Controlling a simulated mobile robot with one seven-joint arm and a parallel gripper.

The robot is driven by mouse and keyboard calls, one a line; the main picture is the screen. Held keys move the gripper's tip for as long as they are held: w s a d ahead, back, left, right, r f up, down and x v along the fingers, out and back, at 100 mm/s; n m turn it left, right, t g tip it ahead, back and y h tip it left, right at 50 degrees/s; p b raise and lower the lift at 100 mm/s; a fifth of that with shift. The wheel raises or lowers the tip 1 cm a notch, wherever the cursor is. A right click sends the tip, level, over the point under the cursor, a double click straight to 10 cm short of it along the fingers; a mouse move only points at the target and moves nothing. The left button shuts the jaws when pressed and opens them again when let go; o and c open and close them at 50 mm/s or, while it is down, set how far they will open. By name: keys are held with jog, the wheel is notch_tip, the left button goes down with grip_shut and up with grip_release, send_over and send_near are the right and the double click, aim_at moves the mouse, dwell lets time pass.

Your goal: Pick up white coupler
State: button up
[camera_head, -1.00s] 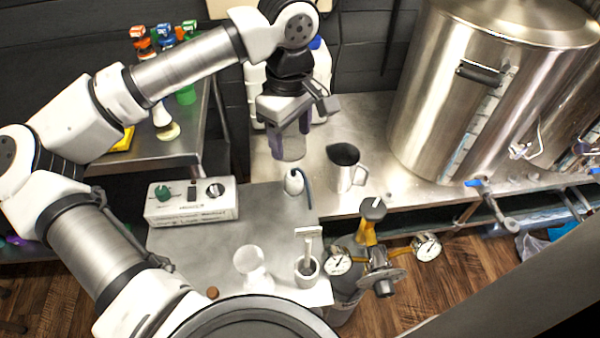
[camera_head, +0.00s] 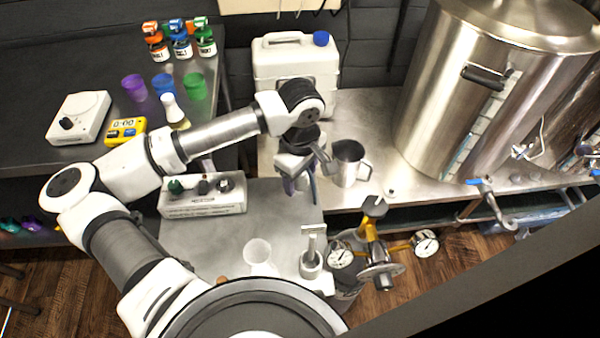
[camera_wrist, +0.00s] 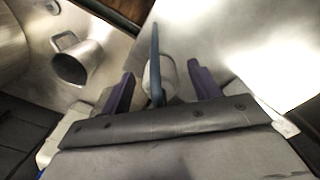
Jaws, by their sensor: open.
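The white coupler (camera_wrist: 168,70) is a pale rounded body with a dark blue lever (camera_wrist: 155,45) standing along it. In the wrist view it lies between the two purple fingers of my gripper (camera_wrist: 161,72), with a gap visible on the right side. My gripper (camera_head: 299,188) is open. In the head view it is low over the grey bench, and its fingers hide most of the coupler. Whether the fingers touch the coupler cannot be told.
A steel jug (camera_head: 347,165) stands close on the right; it also shows in the wrist view (camera_wrist: 75,65). A white control box (camera_head: 203,197) is on the left. A gauge regulator (camera_head: 378,270) is front right.

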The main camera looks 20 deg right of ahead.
jog(key=c, duration=1.1)
jog(key=shift+r, duration=0.1)
